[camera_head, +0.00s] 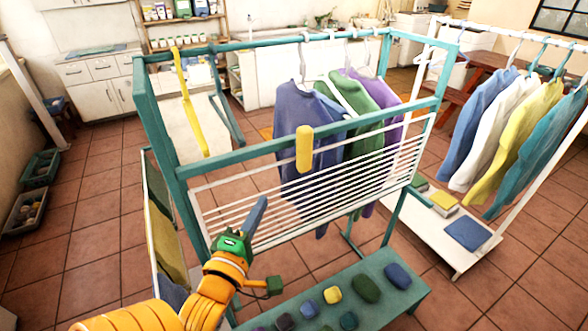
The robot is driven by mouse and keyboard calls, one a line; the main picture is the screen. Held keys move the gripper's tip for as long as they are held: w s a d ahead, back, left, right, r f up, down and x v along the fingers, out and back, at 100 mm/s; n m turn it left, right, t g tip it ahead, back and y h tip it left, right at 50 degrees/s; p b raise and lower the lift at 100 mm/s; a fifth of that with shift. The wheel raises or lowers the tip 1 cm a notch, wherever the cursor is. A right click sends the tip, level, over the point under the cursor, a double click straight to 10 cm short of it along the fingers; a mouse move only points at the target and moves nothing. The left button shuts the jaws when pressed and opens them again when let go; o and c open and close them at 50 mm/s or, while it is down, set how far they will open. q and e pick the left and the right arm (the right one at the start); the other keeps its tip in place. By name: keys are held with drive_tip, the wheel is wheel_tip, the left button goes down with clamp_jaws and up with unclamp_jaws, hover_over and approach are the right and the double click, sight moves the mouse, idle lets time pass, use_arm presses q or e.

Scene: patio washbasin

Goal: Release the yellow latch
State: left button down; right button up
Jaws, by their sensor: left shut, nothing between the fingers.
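A short yellow latch (304,148) stands upright on the front teal bar of the drying rack (160,130). A white slatted panel (320,180) lies just below and behind it. My left gripper (259,206) comes up from the lower left on an orange arm. Its grey-blue fingers are shut with nothing held. The fingertips are below and to the left of the latch, apart from it, in front of the slatted panel's lower left part. My right gripper does not show.
Sweaters (305,130) hang from the rack's rear rail. A teal bench (385,308) with several coloured stones stands low in front. A long yellow strip (189,100) hangs at the rack's left. A white clothes rack (478,240) stands at right. Tiled floor is open at left.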

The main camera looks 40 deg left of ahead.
use_arm(q)
drive_tip(key=b, duration=0.5)
approach(296, 161)
drive_tip(key=x, duration=0.1)
drive_tip(key=p+x, duration=0.1)
drive_tip(key=x, duration=0.3)
drive_tip(key=shift+a+r+p, duration=0.1)
drive_tip(key=shift+r+p, duration=0.15)
drive_tip(key=shift+p, duration=0.1)
drive_tip(key=shift+w+f, duration=0.1)
drive_tip(key=shift+w, duration=0.25)
drive_tip(key=shift+s, duration=0.1)
drive_tip(key=shift+f, duration=0.1)
